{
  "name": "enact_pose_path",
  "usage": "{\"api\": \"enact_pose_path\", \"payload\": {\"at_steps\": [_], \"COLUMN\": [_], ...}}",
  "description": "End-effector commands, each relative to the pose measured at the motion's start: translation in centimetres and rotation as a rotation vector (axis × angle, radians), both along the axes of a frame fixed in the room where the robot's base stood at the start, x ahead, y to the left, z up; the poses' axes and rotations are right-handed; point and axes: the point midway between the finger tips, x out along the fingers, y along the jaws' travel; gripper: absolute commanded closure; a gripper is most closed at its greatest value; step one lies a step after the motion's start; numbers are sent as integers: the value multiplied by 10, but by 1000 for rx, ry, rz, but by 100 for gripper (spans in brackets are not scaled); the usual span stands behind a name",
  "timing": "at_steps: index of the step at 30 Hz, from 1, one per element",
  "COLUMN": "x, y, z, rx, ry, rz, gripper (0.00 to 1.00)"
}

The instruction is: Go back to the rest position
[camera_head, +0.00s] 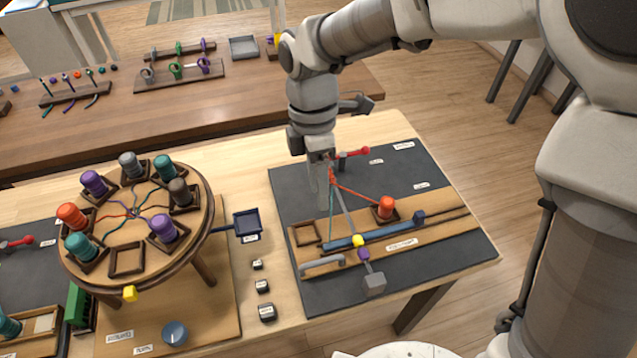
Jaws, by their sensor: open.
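My gripper (319,185) points down over the dark mat (300,287) on the right part of the light wooden table. Its fingers are apart, and I see nothing held between them. Red, teal and grey cords (355,189) run from a point beside the fingers down to the wooden board. An orange-red spool (386,207) stands in a square socket on that board. From this view I cannot tell whether the fingertips touch the cords.
A round braiding stand (150,267) with several coloured spools stands at left. A small blue tray (247,224) and small weights (267,312) lie between it and the mat. A red-tipped lever (365,151) stands close behind my gripper. A brown table (210,112) with racks is behind.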

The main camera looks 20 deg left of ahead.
Motion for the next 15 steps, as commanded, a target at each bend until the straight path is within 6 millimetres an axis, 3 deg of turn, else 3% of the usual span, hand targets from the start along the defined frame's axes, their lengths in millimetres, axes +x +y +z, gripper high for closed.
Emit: {"api": "enact_pose_path", "payload": {"at_steps": [11, 15], "x": [0, 5], "y": [-1, -16], "z": [0, 12], "rx": [0, -3], "ry": [-4, -49], "rz": [-7, -107], "gripper": [53, 53]}}
